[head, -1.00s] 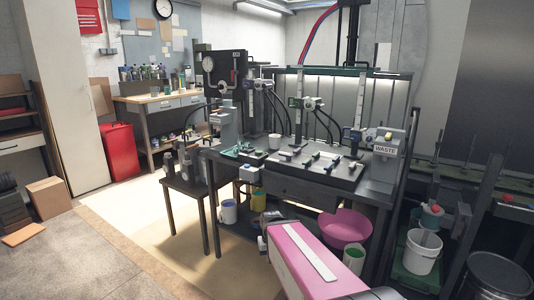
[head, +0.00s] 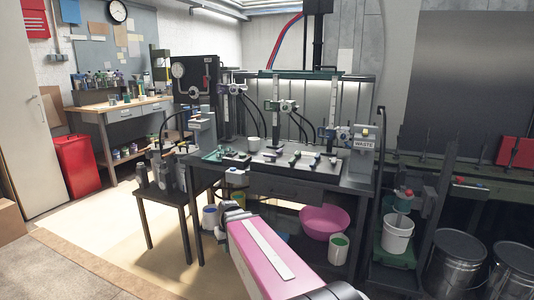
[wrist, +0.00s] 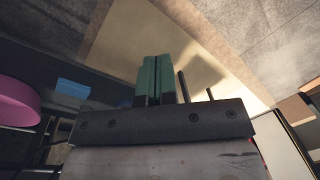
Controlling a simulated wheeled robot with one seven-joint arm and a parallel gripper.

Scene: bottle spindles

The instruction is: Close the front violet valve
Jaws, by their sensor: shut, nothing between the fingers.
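The bench rig (head: 300,185) stands ahead with several spindle heads above its dark top. The nearest head on the right (head: 342,133) looks bluish-violet, but it is too small to tell whether it is the front violet valve or how it is turned. Small valve-like fittings (head: 293,157) sit on the bench top. My gripper (wrist: 158,80) shows in the wrist view with its green fingers together and nothing between them. It points over the floor, apart from the rig. In the head view my pink arm link is in front of the bench, and the fingers cannot be made out.
A WASTE box (head: 363,155) stands at the bench's right end. A dark side table (head: 172,196) stands at left. A white bucket (head: 397,236) and metal drums (head: 456,264) are right.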

